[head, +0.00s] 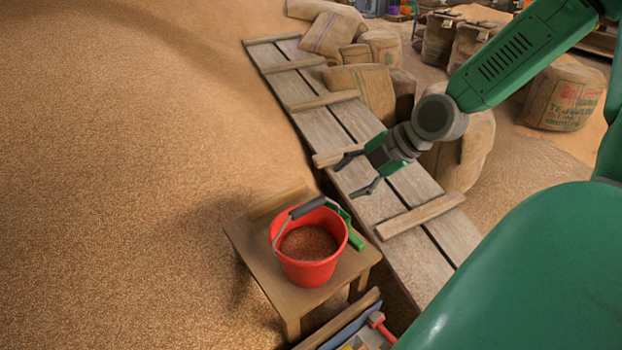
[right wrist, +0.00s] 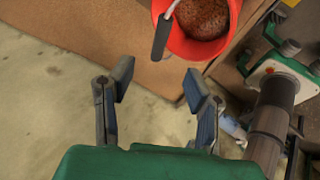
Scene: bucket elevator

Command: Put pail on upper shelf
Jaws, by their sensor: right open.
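The red pail (head: 310,262), filled with brown grain, stands upright on a small wooden stool (head: 248,243). Its wire handle with a dark grip (head: 307,207) leans toward the far side of the rim. My right gripper (head: 358,173) is open and empty over the planks, above and right of the pail. In the right wrist view its fingers (right wrist: 162,87) are apart, and the pail (right wrist: 178,38) is beyond them at the top. A green and grey gripper-like part (right wrist: 285,65) shows at the right of that view; its jaw state is unclear. No upper shelf is identifiable.
A plank walkway (head: 330,130) with crosspieces runs behind the stool. Grain (head: 120,160) covers the left side. Several sacks (head: 365,88) lie beyond the planks. A green handle-like piece (head: 352,236) is beside the pail.

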